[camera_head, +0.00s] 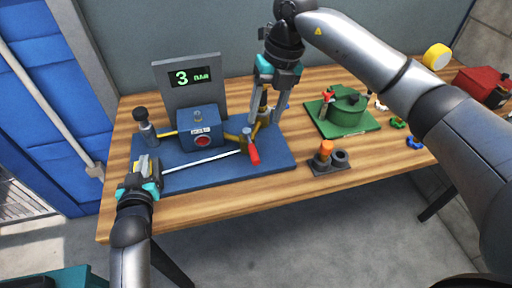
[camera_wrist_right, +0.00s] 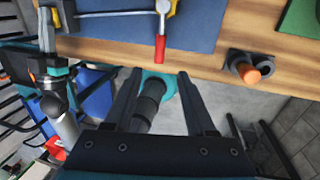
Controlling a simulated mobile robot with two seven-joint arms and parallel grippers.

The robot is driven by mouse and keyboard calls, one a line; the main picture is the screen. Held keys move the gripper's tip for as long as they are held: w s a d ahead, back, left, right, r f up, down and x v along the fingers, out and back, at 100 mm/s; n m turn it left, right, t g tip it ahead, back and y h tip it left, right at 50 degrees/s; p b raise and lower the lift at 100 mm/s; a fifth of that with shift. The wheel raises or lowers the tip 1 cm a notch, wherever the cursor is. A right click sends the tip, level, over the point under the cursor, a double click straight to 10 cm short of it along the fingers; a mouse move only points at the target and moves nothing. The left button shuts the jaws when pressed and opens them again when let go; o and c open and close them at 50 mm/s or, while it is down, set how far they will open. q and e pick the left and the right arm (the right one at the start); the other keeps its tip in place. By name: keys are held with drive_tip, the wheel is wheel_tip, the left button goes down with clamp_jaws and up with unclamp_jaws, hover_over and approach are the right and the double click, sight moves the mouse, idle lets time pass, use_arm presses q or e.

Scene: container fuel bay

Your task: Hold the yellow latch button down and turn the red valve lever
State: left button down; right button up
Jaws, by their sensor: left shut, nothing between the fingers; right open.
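The red valve lever (camera_head: 253,153) sits at the front right of the blue board, joined to a brass valve; it also shows in the right wrist view (camera_wrist_right: 160,47). A dark block with yellow on it (camera_head: 149,163) stands at the board's front left, where a pale rod from the valve ends. I cannot make out the latch button clearly there. My left gripper (camera_head: 140,168) is shut and empty at this block; whether it presses anything is hidden.
The blue board (camera_head: 205,177) carries a blue box (camera_head: 201,131), a black-knobbed post (camera_head: 141,116) and a display (camera_head: 190,77) reading 3 BAR. To the right are a dark holder with an orange-topped peg (camera_head: 326,150) and a green unit (camera_head: 346,112).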

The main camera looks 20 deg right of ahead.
sight(255, 152)
drive_tip(key=f, duration=0.3)
drive_tip(key=a+f, duration=0.1)
drive_tip(key=f, duration=0.3)
drive_tip(key=a+f, duration=0.1)
drive_tip(key=f, duration=0.3)
drive_tip(key=shift+a+f, duration=0.1)
drive_tip(key=shift+f, duration=0.05)
drive_tip(key=shift+c, duration=0.3)
clamp_jaws()
idle(0.7)
